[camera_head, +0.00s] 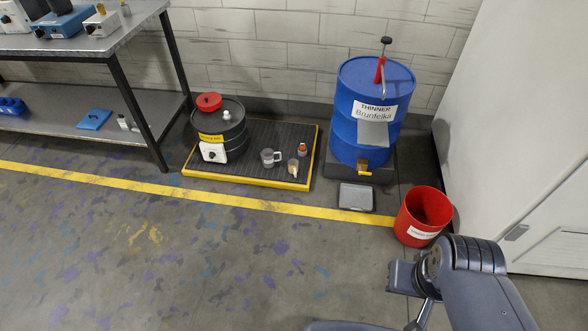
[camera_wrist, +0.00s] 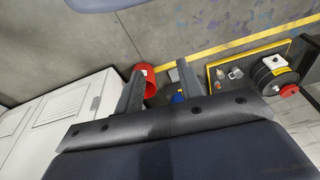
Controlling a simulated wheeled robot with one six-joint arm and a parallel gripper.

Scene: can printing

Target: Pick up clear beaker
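A small clear-looking beaker (camera_head: 293,168) with something tan in or behind it stands on the yellow-edged black spill tray (camera_head: 265,180). A grey, translucent-looking cup with a handle (camera_head: 268,157) stands just left of it, and a small bottle with an orange-red top (camera_head: 302,149) just behind it. In the wrist view small vessels (camera_wrist: 235,73) show on the tray at upper right, too small to tell apart. My gripper (camera_wrist: 160,68) is open and empty, its two fingers wide apart, well away from the tray.
A black drum (camera_head: 232,140) stands on the tray's left part. A blue thinner drum (camera_head: 345,85) stands right of the tray, with a grey pan (camera_head: 356,197) and red bucket (camera_head: 424,215) before it. A metal table (camera_head: 95,45) stands left. The floor in front is clear.

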